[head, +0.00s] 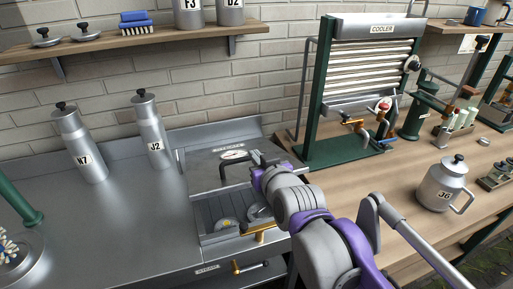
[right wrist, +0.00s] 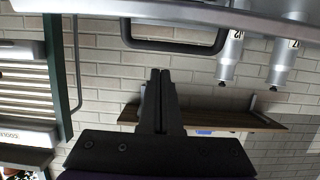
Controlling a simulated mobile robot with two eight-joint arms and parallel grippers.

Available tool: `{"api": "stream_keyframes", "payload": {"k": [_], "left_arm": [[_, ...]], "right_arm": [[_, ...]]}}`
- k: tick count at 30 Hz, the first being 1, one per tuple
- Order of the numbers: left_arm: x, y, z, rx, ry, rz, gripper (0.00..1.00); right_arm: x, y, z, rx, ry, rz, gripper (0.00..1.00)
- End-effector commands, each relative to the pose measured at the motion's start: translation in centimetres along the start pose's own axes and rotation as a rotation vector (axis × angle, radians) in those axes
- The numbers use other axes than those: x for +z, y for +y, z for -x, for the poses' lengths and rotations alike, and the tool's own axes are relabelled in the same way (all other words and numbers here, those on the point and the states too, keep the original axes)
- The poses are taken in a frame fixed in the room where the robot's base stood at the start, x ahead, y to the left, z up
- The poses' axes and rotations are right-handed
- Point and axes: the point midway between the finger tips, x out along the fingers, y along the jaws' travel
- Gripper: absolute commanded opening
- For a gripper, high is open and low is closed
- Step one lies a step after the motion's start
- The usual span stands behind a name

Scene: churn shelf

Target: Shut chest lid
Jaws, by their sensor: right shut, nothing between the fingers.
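The steel chest (head: 205,238) is set at the right end of the metal counter. Its lid (head: 202,172) stands raised and leans back toward the wall, so the inside shows, with round yellowish pieces (head: 228,224) in it. The lid has a dark bar handle (head: 222,172), which also shows in the right wrist view (right wrist: 130,36). My right gripper (head: 256,158) is shut and empty, at the right part of the lid near the handle. In the right wrist view its fingers (right wrist: 160,76) are together, apart from the handle. My left gripper is not in view.
Cans N7 (head: 82,145) and J2 (head: 152,132) stand left of the chest. The green-framed cooler (head: 372,62) and can 36 (head: 440,184) are on the wooden bench to the right. A wall shelf (head: 130,40) hangs above. The counter's middle is clear.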

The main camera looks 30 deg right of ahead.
Motion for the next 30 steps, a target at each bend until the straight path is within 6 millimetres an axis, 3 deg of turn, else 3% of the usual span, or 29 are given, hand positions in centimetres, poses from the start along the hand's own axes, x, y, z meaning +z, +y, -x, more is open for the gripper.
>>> {"api": "stream_keyframes", "payload": {"k": [20, 30], "left_arm": [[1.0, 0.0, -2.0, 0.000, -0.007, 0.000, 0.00], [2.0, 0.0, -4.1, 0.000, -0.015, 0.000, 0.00]], "right_arm": [[5.8, -0.1, 0.8, 0.000, 0.257, -0.001, 0.00], [10.1, -0.1, 1.1, 0.000, 0.366, 0.000, 0.00]]}}
